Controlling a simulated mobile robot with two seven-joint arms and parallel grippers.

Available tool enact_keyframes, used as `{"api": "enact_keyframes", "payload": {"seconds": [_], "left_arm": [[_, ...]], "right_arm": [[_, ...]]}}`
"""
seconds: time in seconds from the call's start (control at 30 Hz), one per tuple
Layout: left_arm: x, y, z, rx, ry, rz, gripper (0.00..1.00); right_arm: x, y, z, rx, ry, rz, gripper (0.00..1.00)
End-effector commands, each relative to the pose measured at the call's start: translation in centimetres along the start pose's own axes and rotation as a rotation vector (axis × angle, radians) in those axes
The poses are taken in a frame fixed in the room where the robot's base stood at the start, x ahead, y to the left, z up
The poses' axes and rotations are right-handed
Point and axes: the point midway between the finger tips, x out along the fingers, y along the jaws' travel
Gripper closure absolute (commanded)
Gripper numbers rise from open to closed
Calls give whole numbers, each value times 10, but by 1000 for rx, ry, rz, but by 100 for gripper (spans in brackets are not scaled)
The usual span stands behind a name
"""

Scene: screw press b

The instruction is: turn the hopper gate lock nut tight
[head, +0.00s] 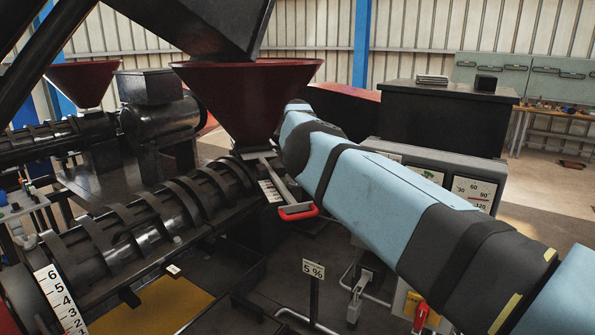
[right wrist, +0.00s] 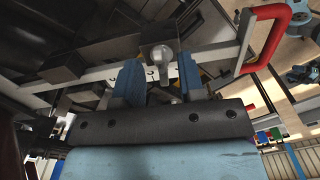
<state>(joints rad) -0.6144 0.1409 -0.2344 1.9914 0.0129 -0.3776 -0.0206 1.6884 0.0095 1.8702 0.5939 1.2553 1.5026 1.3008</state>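The hopper gate is a pale sliding bar with scale marks and a red handle. In the head view the handle (head: 298,211) sticks out below the dark red hopper (head: 245,100). In the right wrist view the gate bar (right wrist: 220,55) crosses the picture to its red handle (right wrist: 268,38). A silver, round-headed piece (right wrist: 158,54), apparently the lock nut, stands at the bar. My right gripper (right wrist: 159,70) is open, its two blue fingers apart, with the nut between and just beyond the tips. I cannot tell if they touch. In the head view my right arm hides this gripper and the nut. My left gripper is not in view.
The ribbed press barrel (head: 170,215) runs to the lower left, with a numbered scale (head: 60,300) at its end. A control box with dials (head: 473,190) stands behind my right arm. A "5 %" sign (head: 313,270) stands in front of the press.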

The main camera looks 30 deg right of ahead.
Motion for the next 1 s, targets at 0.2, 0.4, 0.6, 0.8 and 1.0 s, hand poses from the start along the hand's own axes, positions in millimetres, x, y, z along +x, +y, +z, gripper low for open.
{"api": "enact_keyframes", "payload": {"seconds": [0.2, 0.4, 0.6, 0.8, 1.0], "left_arm": [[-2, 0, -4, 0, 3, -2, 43], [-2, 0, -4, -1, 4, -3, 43], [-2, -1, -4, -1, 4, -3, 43], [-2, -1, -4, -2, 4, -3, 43], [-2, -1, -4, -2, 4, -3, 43]], "right_arm": [[16, 0, 0, 0, 0, 0, 64], [18, 0, 0, 0, 0, 0, 64], [17, 0, 0, 0, 0, 0, 91], [17, 0, 0, 1, 0, 0, 100], [18, -1, 0, 33, 1, -1, 100]]}}
